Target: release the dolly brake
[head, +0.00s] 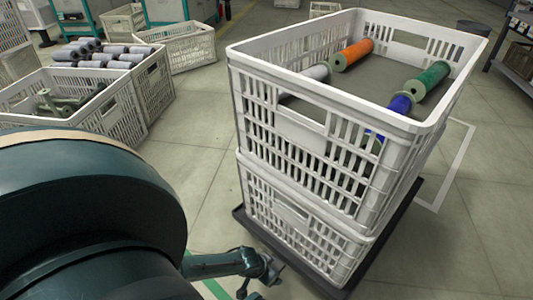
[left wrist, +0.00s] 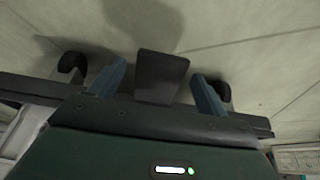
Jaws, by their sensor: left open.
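The dolly (head: 243,222) is a low dark platform on the floor under two stacked white crates. In the left wrist view its dark edge (left wrist: 25,88) runs across behind my gripper. A dark flat pedal (left wrist: 160,78), which looks like the brake pedal, sticks out over the floor. My left gripper (head: 260,284) is low beside the dolly's near edge. In the left wrist view its blue fingers (left wrist: 158,85) are open, one on each side of the pedal, with a gap on both sides. I cannot tell the depth between fingertips and pedal. My right gripper is not in view.
The upper crate (head: 240,105) holds orange, green, blue and grey bobbins; the lower crate (head: 262,205) is under it. Dark casters (left wrist: 70,64) show near the dolly edge. Other crates (head: 125,110) stand at the left. Floor to the right is mostly clear.

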